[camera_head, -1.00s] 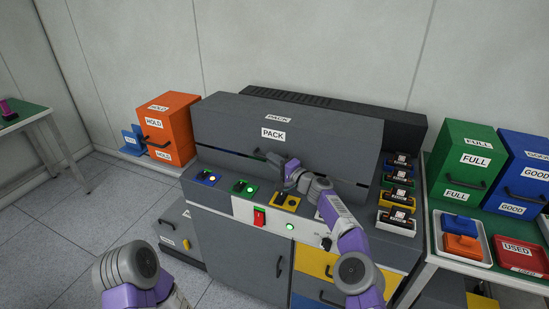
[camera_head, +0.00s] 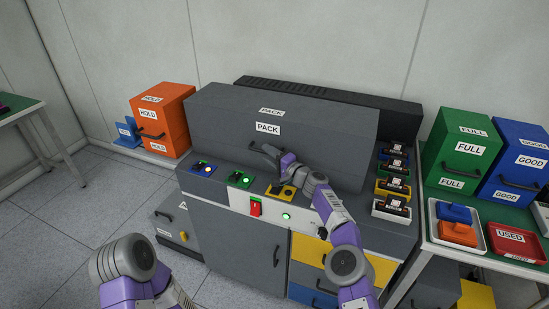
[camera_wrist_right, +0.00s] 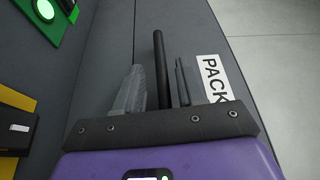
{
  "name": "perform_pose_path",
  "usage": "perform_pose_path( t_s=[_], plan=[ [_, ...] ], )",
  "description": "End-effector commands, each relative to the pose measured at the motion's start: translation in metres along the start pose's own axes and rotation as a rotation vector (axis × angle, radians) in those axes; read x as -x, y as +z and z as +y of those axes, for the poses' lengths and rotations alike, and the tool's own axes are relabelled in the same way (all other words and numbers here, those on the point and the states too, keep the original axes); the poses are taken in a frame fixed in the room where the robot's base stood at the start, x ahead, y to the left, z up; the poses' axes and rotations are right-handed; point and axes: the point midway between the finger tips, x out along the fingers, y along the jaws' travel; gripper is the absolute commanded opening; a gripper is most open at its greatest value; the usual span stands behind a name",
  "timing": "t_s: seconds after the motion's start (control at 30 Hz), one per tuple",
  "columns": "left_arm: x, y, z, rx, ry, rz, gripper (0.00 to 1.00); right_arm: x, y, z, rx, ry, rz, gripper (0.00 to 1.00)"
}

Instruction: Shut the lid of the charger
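The charger's grey lid (camera_head: 225,125), labelled PACK, lies low over the grey cabinet. Its lower edge is at or close to the button deck; I cannot tell whether a thin gap is left. My right gripper (camera_head: 272,155) is at the lid's front, by the handle. In the right wrist view the black handle bar (camera_wrist_right: 159,60) passes between the fingers of my right gripper (camera_wrist_right: 158,88). The fingers stand apart with a small gap on each side of the bar. My left arm shows at the lower left, but its gripper is out of view.
The deck holds blue, green and yellow switch plates (camera_head: 240,179), with a red switch (camera_head: 255,207) below. Several battery packs (camera_head: 393,185) sit right of the lid. An orange HOLD box (camera_head: 175,115) stands left; a green FULL box (camera_head: 462,145) and a red tray (camera_head: 513,240) stand right.

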Motion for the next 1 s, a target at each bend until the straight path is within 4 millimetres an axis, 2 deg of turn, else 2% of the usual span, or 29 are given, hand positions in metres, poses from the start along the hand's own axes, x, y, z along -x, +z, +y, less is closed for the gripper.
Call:
perform_pose_path(
  t_s=[0.5,1.0],
  plan=[
    [0.0,0.0,0.0,0.0,0.0,0.0,0.43,0.025,-0.001,-0.001,-0.001,-0.001,0.0,0.39],
    [-0.002,0.0,-0.001,0.0,0.0,0.0,0.43,0.071,-0.001,0.0,-0.001,0.001,0.003,0.39]
  ],
)
